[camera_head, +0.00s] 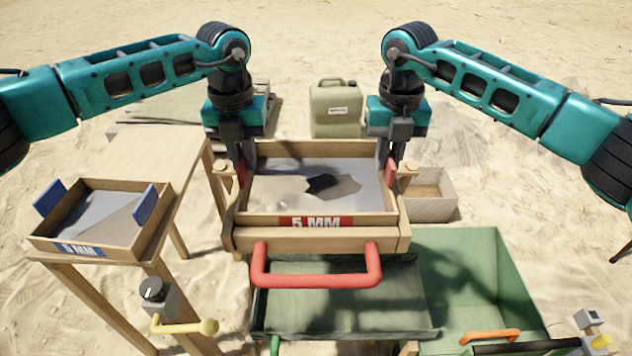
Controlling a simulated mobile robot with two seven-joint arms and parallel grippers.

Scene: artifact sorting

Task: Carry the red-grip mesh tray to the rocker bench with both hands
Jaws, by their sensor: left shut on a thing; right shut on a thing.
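The red-grip mesh tray (265,150) is a wooden frame with a grey mesh floor and a red "5 MM" label, level in the middle of the view. A dark patch lies on its mesh. My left gripper (240,172) is shut on the tray's left red grip, and my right gripper (391,172) is shut on its right red grip; the fingers partly hide both grips. The tray is at the wooden rocker bench (330,242), which has a red push handle in front. The tray appears within its frame; whether it rests on it I cannot tell.
A blue-grip mesh tray (42,246) sits on a wooden table (150,150) at the left. A green bin (470,260) stands at the lower right. A jerrycan (335,110) and a sand-filled box (445,205) stand behind. Open sand lies beyond.

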